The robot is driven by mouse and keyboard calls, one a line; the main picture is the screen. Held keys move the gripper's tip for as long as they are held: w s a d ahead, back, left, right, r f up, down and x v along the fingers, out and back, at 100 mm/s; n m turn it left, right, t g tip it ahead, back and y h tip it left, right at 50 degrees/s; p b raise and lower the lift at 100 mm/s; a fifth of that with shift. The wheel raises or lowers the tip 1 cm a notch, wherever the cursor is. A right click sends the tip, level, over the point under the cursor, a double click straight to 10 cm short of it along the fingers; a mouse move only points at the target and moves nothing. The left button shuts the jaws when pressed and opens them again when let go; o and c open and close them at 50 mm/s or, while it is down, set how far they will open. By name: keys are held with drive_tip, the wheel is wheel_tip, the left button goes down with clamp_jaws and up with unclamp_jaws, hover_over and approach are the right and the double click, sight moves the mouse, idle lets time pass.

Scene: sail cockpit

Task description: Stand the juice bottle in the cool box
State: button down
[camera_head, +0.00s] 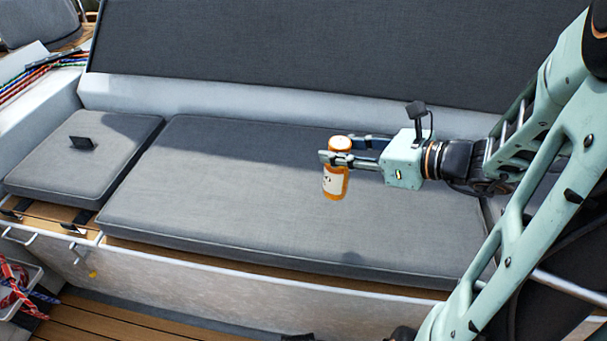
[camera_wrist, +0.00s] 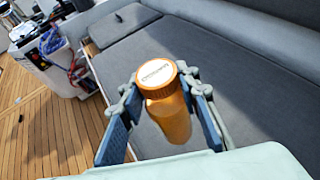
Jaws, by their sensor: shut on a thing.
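The juice bottle (camera_head: 335,184) is orange with a white label and an orange cap. My gripper (camera_head: 336,158) is shut on it just below the cap and holds it nearly upright above the long grey seat cushion. In the wrist view the bottle (camera_wrist: 170,118) stands between the two fingers, its pale cap top facing the camera. No open cool box shows clearly. A small grey cushioned panel (camera_head: 65,170) with a black tab (camera_head: 82,143) lies flat at the left; I cannot tell whether it is the cool box lid.
The long seat cushion (camera_head: 230,200) is bare, with a grey backrest (camera_head: 300,50) behind it. A white bin with coloured ropes (camera_head: 18,290) is at the lower left. Wooden decking (camera_head: 130,322) runs along the front. Coloured lines (camera_head: 35,72) lie at the upper left.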

drive_tip(key=w+a+f+b, duration=0.3)
drive_tip(key=w+f+b, duration=0.1)
drive_tip(key=w+f, duration=0.8)
drive_tip(key=shift+w+f+b, duration=0.35)
drive_tip(key=shift+w, duration=0.15)
drive_tip(key=shift+f, duration=0.1)
drive_tip(key=c, duration=1.5)
unclamp_jaws()
drive_tip(key=shift+o, duration=0.2)
